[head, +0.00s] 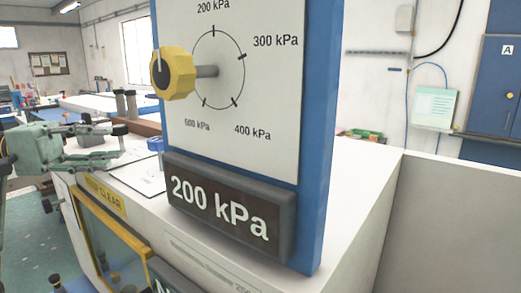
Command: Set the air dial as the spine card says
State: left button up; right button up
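The air dial's yellow knob (176,73) stands out on a shaft from a white dial plate (262,95) on a blue panel. A white line marks the knob's upper face. Labels for 200, 300 and 400 kPa are legible; a lower-left label is harder to read. The dark display (225,212) below reads 200 kPa. My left gripper (119,143), pale green, is at the left, lower than the knob and apart from it. Its fingers are spread and nothing shows between them. My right gripper is out of view. No card here is legible as the spine card.
The panel stands on a white cabinet (362,205) with a yellow-framed window (108,235) in front. Posts (125,104) and a brown block stand behind my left gripper. A pale green sheet (435,107) with unreadable text hangs on the right wall. Space before the knob looks clear.

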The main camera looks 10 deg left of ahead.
aim_at(174, 73)
jog(key=k, duration=1)
